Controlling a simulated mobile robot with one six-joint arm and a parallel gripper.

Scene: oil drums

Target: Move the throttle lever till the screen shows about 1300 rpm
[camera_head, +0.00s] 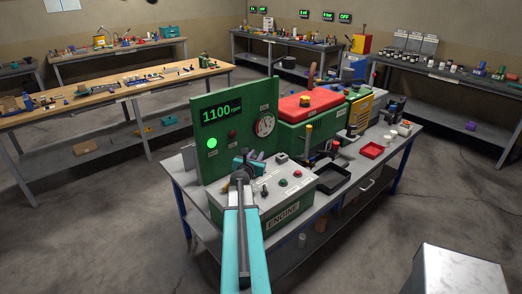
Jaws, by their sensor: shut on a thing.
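The screen (222,112) on the upright green panel reads 1100 rpm in green digits. A green lamp (212,143) is lit below it. My arm reaches in from the bottom of the picture to the grey-topped engine control box (284,213). My gripper (245,166) is at the back left of that box, in front of the green panel, and is shut on the throttle lever. The gripper and wrist hide most of the lever, so its tilt cannot be told.
On the box top are a red button (298,174), a green button (283,182) and a small black switch (265,190). A round gauge (265,125) is on the panel. A red-topped green engine (308,104) stands behind. A black tray (330,178) is to the right.

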